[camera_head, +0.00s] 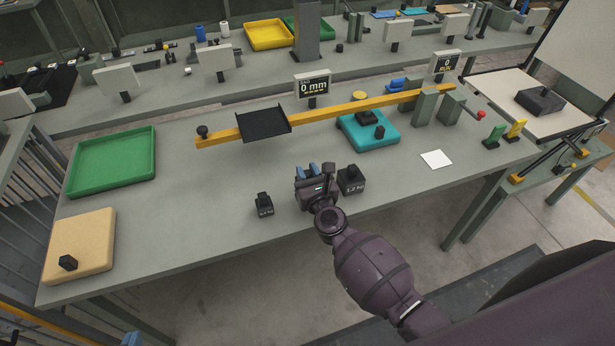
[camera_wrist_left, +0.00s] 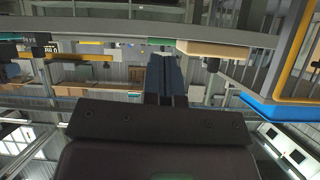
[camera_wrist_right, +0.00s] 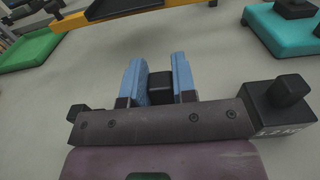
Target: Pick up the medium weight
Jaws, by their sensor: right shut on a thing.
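Three black weights with knobs stand in a row near the front of the grey workbench (camera_head: 215,200). The small weight (camera_head: 264,206) is on the left and the large one (camera_head: 351,182), marked 1.2, on the right. My right gripper (camera_head: 306,170) is between them, with its blue fingers closed on the medium weight (camera_wrist_right: 160,87). In the head view the gripper mostly hides that weight, and I cannot tell if it touches the bench. The large weight (camera_wrist_right: 278,108) is close beside the gripper. My left gripper (camera_wrist_left: 166,75) is shut and empty, away from the weights.
Behind stands a yellow beam (camera_head: 345,107) with a black pan (camera_head: 264,123). A teal pad (camera_head: 366,129) bears a black weight. A green tray (camera_head: 112,163) and a tan pad (camera_head: 85,240) with another weight are at the left. The bench between them is clear.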

